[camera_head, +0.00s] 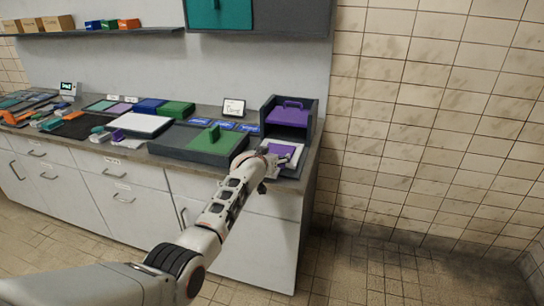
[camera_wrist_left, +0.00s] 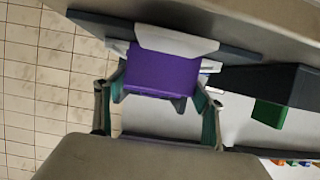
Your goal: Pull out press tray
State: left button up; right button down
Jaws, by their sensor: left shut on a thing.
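The press (camera_head: 266,110) is a dark box-like frame at the right end of the counter, with a purple handled block (camera_head: 287,115) inside its upper part. The press tray (camera_head: 298,152) lies low in front of it, light with a purple part (camera_head: 282,149). My left gripper (camera_head: 270,163) is at the tray's front. In the left wrist view the purple part (camera_wrist_left: 163,72) sits between the two fingers of my left gripper (camera_wrist_left: 163,92), with a white piece (camera_wrist_left: 175,40) and a dark slab beyond it. The exact finger contact is partly hidden. My right gripper is not in view.
A dark board with a green handled block (camera_head: 212,140) stands left of the tray. A small display (camera_head: 234,107) stands behind it. Folders, a white pad (camera_head: 135,124) and tools fill the counter leftward. The tiled wall is right, with open floor in front.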

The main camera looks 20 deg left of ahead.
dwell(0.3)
pick_arm(q)
jog(key=o, duration=1.6)
jog(key=shift+s, duration=0.1)
jog(key=shift+v, duration=5.9)
jog(key=s+a+f, duration=0.1)
jog(key=s+f, duration=0.8)
jog(key=f, duration=0.3)
jog(key=s+d+f+m+g, duration=0.1)
jog(key=s+f, duration=0.4)
jog(key=s, duration=0.6)
jog(key=s+d+f+m+g+h, duration=0.1)
jog(key=s+f, duration=0.4)
jog(key=s, duration=0.6)
jog(key=s+d+f+m+h, duration=0.1)
jog(key=s+f, duration=0.4)
jog(key=s, duration=0.6)
jog(key=shift+s+d+f+m+g, duration=0.2)
jog(key=shift+d+f+m+g, duration=0.1)
jog(key=shift+f+m+g, duration=0.15)
